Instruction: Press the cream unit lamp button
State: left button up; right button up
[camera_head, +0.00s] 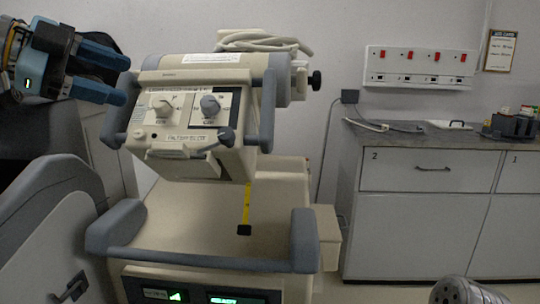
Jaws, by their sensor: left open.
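The cream unit (200,75) is a boxy head with grey side handles, mounted on a cream cart. Its tilted front panel has a pale knob (162,106) at left and a grey knob (210,104) at right. Small round controls (138,134) sit below the left knob; I cannot tell which is the lamp button. My left gripper (127,80) is at the upper left, its two blue fingers pointing right, apart and empty. It is close to the unit's left handle; I cannot tell if they touch. My right gripper is not in view.
The cart's lower deck (190,220) has a grey bumper rail (200,258) in front. A pale panel with grey edging (60,235) stands at left. A drawer cabinet (420,170) stands at right. A grey perforated cylinder (465,292) shows at the bottom right.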

aim_at(137, 134)
jog(key=k, duration=0.9)
